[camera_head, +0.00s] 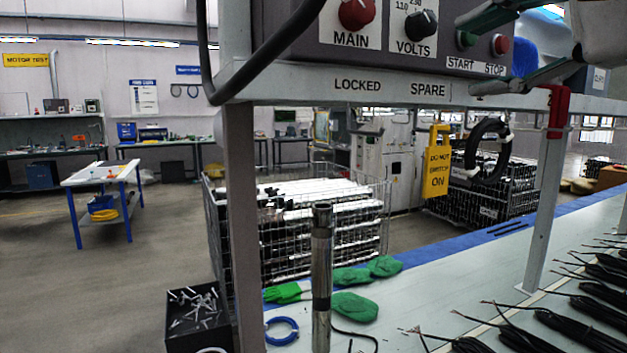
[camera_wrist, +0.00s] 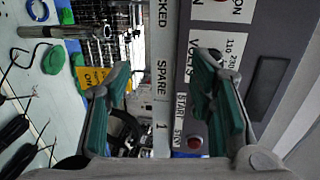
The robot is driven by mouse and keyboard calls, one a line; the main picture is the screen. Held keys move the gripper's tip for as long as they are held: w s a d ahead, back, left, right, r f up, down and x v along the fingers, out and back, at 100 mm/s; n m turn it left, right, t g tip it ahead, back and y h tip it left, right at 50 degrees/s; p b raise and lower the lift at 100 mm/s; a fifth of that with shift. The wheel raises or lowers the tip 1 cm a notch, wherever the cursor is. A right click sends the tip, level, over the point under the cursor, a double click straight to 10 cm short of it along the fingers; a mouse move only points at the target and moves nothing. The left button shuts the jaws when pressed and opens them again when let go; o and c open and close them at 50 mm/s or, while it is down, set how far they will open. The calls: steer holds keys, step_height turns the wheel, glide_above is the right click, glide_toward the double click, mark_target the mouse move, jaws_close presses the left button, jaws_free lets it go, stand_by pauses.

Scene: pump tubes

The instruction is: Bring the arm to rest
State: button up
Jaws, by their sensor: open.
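My gripper (camera_head: 466,58) is at the upper right of the head view, in front of the START and STOP end of a grey control panel (camera_head: 450,55). Its two teal-padded fingers are spread apart with nothing between them. In the wrist view my gripper (camera_wrist: 158,62) shows both fingers, with the panel's lower rail (camera_wrist: 160,90) in the gap behind them. A red stop button (camera_wrist: 194,142) shows beside the right finger. I cannot tell the exact gap between the fingers and the panel.
A metal tube (camera_head: 321,270) stands upright at the bench (camera_head: 410,290). Green gloves (camera_head: 355,306), a blue coil (camera_head: 282,330) and black cables (camera_head: 560,335) lie there. A yellow tag (camera_head: 437,170), a black coil (camera_head: 487,150) and a red hook (camera_head: 558,110) hang below the rail.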

steer(key=s+a+f+n+g+h+p, duration=0.1)
steer(key=s+a+f+n+g+p, duration=0.2)
steer(key=f, duration=0.8)
steer(key=s+d+f+n+g+h+p, duration=0.1)
steer(key=s+f+n+g+h, duration=0.1)
steer(key=s+f+n, duration=0.3)
steer(key=s+f+n+g+h+p, duration=0.2)
steer(key=s+f+n+g, duration=0.3)
steer(key=f, duration=0.8)
steer(key=s+h, duration=0.1)
steer(key=s, duration=0.2)
steer(key=shift+d, duration=0.35)
